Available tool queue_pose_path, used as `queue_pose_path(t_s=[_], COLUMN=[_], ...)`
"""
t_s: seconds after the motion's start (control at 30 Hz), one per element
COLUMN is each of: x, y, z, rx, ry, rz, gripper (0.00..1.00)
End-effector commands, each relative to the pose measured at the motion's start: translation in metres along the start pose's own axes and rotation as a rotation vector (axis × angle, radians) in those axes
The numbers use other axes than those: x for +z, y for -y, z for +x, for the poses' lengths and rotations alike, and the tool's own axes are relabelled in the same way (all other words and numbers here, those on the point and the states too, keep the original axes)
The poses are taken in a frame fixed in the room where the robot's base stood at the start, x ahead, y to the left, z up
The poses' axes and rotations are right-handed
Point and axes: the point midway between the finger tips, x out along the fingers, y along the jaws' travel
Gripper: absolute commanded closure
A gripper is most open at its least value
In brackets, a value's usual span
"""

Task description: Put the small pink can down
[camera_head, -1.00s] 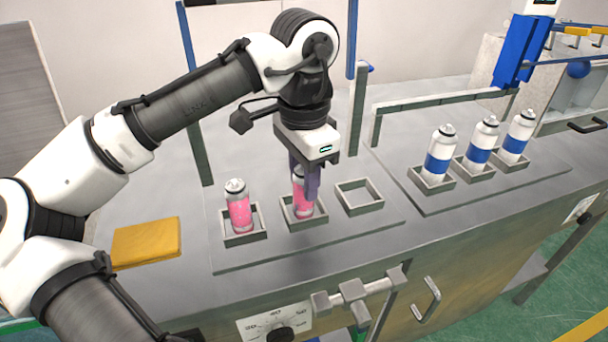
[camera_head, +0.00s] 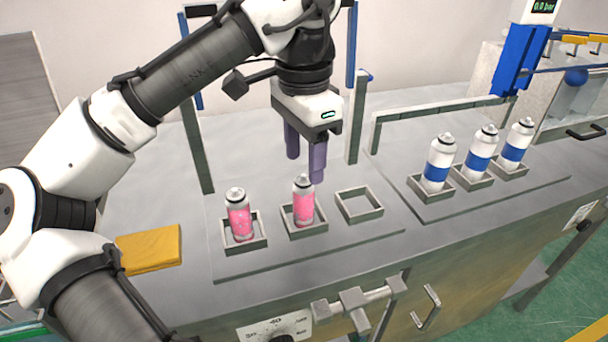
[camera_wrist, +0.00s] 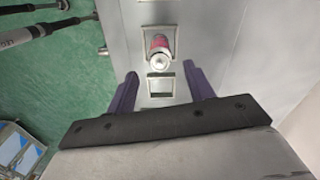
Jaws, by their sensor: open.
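Two pink cans with silvery tops stand upright in square holders in the head view: one in the left holder (camera_head: 239,215) and one in the middle holder (camera_head: 303,203). They look alike in size. The third holder (camera_head: 360,204) is empty. My gripper (camera_head: 305,170) is open and empty above the middle can, its two purple fingers raised around and behind the can's top, apart from it.
Several white cans with blue bands (camera_head: 439,163) stand in holders on the right plate. Upright posts (camera_head: 357,115) and a low rail (camera_head: 440,108) stand behind the holders. A blue column (camera_head: 521,60) is at the back right.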

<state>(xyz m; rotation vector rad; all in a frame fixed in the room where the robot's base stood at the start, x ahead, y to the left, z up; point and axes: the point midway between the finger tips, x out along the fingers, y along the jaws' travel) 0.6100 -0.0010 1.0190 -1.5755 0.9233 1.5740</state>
Motion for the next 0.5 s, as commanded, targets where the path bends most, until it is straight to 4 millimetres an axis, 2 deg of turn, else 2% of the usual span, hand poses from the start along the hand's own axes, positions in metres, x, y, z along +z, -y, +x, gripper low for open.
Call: queue_pose_path(t_s=[0.03,0.2,0.33,0.5], x=[0.000,0.000,0.000,0.000], y=[0.001,0.000,0.000,0.000], z=[-0.014,-0.043,-0.055,-0.059], rx=[-0.004,-0.002,-0.002,0.001], ry=[0.000,0.002,0.002,0.000], rz=[-0.002,-0.002,-0.001,0.000], gripper=[0.47,0.47,0.47,0.47])
